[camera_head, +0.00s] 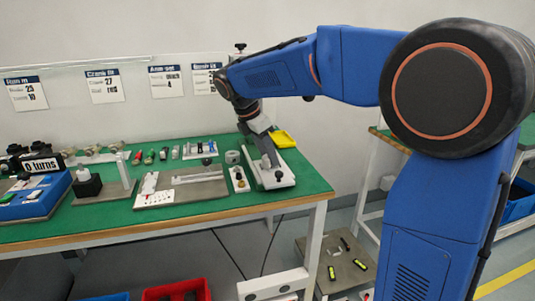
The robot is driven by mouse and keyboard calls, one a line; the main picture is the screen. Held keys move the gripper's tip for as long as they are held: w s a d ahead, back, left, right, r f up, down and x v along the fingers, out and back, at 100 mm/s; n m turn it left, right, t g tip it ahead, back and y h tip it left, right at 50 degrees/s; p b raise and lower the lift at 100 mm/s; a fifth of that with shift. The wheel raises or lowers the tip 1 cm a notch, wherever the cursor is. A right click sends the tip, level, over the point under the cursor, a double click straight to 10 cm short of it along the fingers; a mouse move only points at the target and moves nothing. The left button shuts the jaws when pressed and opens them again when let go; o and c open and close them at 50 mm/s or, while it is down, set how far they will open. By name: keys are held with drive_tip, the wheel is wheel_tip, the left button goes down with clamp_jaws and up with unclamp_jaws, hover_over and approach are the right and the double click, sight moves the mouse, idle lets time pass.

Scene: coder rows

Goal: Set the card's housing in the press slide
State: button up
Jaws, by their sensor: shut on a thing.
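My gripper (271,160) points down at the right end of the green bench, over a white base plate (284,182). It is shut on a small part, which the fingers mostly hide. I cannot tell whether this part is the housing or whether it touches the plate. I cannot clearly make out the press slide. Several small coloured parts, including a red one (137,157) and a green one (149,157), stand in a row at the back of the bench.
A yellow tray (283,139) lies behind my gripper. A grey plate (200,187) and a white strip (154,199) lie to its left. A red bin (176,290) is below the bench.

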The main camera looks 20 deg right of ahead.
drive_tip(key=shift+f, duration=0.1)
drive_tip(key=o, duration=1.2)
drive_tip(key=v, duration=1.7)
drive_tip(key=shift+a, duration=0.15)
